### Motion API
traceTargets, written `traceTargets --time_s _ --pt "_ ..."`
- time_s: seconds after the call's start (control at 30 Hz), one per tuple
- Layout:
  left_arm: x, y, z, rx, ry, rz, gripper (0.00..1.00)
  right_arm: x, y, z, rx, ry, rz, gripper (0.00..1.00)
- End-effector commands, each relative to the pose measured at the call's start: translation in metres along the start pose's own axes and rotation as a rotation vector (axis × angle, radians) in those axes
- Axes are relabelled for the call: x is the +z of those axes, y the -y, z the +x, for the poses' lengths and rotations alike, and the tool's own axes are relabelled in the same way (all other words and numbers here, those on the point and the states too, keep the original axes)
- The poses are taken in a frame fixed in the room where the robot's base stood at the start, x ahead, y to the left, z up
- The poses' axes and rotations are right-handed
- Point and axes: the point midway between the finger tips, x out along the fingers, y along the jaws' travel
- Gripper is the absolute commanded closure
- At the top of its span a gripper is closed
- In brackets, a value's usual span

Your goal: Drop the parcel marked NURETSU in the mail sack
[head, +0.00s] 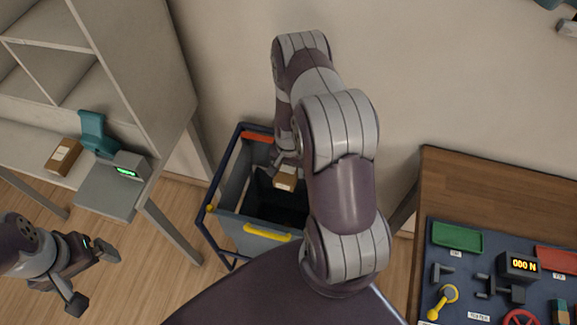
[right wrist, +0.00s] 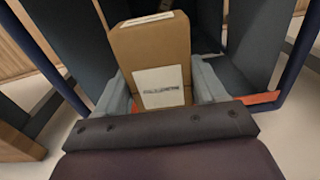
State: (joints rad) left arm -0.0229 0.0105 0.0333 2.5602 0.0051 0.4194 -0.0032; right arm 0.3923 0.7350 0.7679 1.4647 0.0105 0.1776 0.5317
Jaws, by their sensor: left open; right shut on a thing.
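My right gripper (head: 281,168) is shut on a brown box-shaped parcel (head: 285,181) with white labels. In the right wrist view the parcel (right wrist: 150,52) sits between both fingers; its label print is too blurred to read. The mail sack (head: 238,228), a grey-blue bag in a dark blue frame with a yellow handle, is open at the top. The parcel appears over or within the sack's mouth, with dark sack walls around it in the wrist view; its exact height is unclear. My left gripper (head: 92,278) is open and empty at the lower left, over the floor.
A second brown parcel (head: 64,157) lies on the left bench beside a teal object (head: 96,134) and a scale (head: 115,188) with a green display. At right, a wooden table (head: 455,185) bears a panel (head: 460,265) with trays and controls. My right arm hides part of the sack.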

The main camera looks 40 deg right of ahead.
Motion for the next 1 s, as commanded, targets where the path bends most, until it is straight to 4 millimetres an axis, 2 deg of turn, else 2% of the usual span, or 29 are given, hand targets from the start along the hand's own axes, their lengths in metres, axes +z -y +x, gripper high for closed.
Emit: traceTargets --time_s 0.03,0.2,0.3,0.53,0.57,0.63,0.87,1.0 --pt "0.002 0.000 0.013 0.000 0.000 0.000 0.05 0.000 0.000 0.014 0.000 0.000 -0.001 0.61" --pt "0.004 0.000 0.033 0.000 0.000 0.000 0.05 0.000 0.000 0.039 0.000 0.000 -0.003 0.61" --pt "0.004 0.000 0.037 0.000 0.000 0.000 0.05 0.000 0.000 0.045 0.000 0.000 -0.003 0.61" --pt "0.004 0.000 0.035 0.000 0.000 0.000 0.05 0.000 0.001 0.043 0.000 0.000 -0.004 0.61" --pt "0.004 0.000 0.035 0.000 0.000 0.000 0.05 0.000 0.001 0.043 0.000 0.000 -0.004 0.24" --pt "0.004 0.000 0.035 0.000 0.000 0.000 0.05 0.000 0.001 0.043 0.000 0.000 -0.005 0.01" --pt "0.004 0.000 0.035 0.000 0.000 0.000 0.05 0.000 0.001 0.043 0.000 0.000 -0.005 0.00" --pt "0.004 0.000 0.036 0.000 0.000 0.000 0.05 -0.001 0.001 0.033 -0.002 -0.003 -0.005 0.00"
